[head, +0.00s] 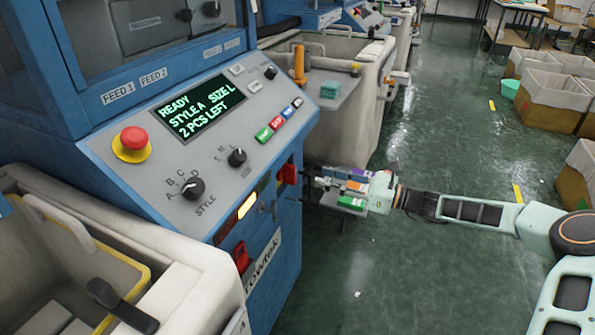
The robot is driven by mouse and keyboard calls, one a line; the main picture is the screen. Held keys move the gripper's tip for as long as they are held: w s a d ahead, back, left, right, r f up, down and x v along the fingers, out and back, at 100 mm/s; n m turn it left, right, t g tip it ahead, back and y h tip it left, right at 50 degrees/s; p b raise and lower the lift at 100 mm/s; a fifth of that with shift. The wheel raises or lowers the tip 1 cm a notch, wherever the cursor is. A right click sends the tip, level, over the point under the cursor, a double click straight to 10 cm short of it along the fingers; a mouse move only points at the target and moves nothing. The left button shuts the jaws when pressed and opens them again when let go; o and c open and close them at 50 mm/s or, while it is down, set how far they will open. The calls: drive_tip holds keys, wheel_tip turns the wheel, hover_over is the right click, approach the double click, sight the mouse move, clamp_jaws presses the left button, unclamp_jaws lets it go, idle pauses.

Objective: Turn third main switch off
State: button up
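No label marks a main switch, so I cannot tell which one is third. The near blue machine's front has a red switch-like part (240,257) below a lit yellow lamp (247,206). Another red part (289,174) sits at its right edge. Farther along the row are a second blue machine (305,18) and more machines (372,18); any main switches there are too small or hidden to tell. My arm reaches in from the right, its pale wrist end (382,188) beside colored blocks near the first machine's right side. My gripper's fingers cannot be made out.
The near panel has a red stop button (133,139), a screen reading READY (198,108) and black knobs (192,187). A bin (125,262) stands in front. A side tray (330,205) holds colored blocks. Cartons (556,95) line the right; the green floor between is open.

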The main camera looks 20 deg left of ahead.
sight(288, 174)
drive_tip(key=a+b, duration=0.1)
drive_tip(key=a, duration=0.8)
drive_tip(key=shift+w+b, duration=0.3)
drive_tip(key=shift+b, duration=0.1)
drive_tip(key=shift+a, duration=0.1)
drive_tip(key=shift+c, duration=0.2)
clamp_jaws()
